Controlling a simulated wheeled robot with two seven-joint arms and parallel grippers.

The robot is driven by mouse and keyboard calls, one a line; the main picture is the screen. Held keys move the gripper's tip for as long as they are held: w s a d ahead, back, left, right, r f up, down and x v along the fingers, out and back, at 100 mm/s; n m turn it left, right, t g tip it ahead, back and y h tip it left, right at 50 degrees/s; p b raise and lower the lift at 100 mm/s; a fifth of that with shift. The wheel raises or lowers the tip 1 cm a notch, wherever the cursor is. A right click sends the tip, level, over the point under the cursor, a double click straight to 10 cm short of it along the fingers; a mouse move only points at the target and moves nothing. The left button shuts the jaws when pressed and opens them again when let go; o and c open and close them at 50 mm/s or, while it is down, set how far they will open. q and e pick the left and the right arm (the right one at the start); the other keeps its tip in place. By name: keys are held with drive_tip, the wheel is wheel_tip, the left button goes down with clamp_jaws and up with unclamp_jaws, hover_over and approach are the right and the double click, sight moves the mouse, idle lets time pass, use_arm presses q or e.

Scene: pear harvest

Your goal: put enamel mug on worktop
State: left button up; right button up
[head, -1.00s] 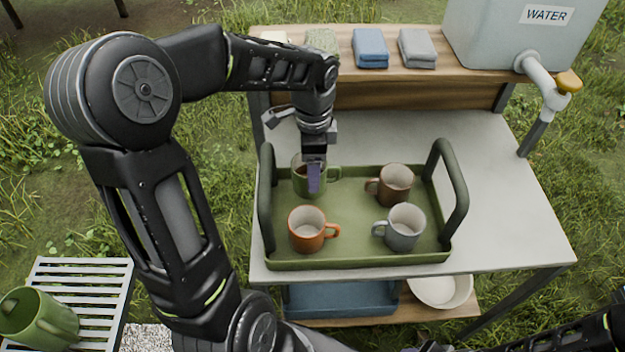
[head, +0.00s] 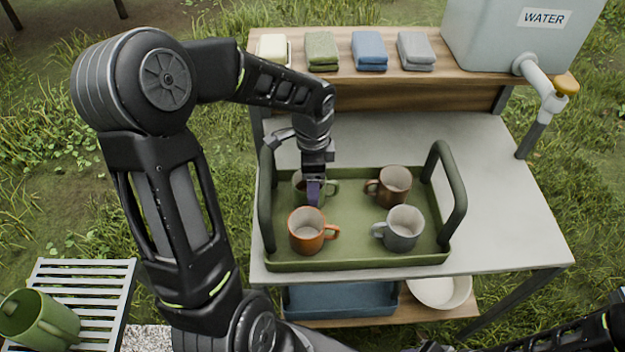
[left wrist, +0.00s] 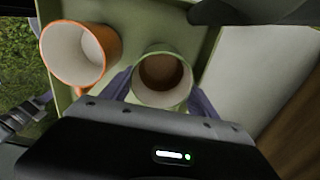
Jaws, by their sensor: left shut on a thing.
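A green mug (head: 332,188) with a brown inside is at the back left of the green tray (head: 350,262). My left gripper (head: 314,192) reaches down from above and is shut on this mug. The left wrist view shows the mug (left wrist: 162,78) upright between the two fingers. I cannot tell whether its base touches the tray. An orange mug (head: 306,232), a brown mug (head: 393,187) and a grey mug (head: 403,230) stand upright in the tray. The orange mug (left wrist: 80,55) is close beside the held mug in the wrist view. My right gripper is out of view.
The tray stands on the pale worktop (head: 500,210), which is clear to its right. Tall tray handles (head: 450,195) rise at both ends. Folded cloths (head: 369,50) and a water tank (head: 505,40) stand on the back shelf. A green jug (head: 40,320) is at lower left.

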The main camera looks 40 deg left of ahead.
use_arm(q)
drive_tip(key=shift+f, duration=0.2)
drive_tip(key=o, duration=1.5)
drive_tip(key=shift+r+b, duration=0.6)
drive_tip(key=shift+r, duration=3.4)
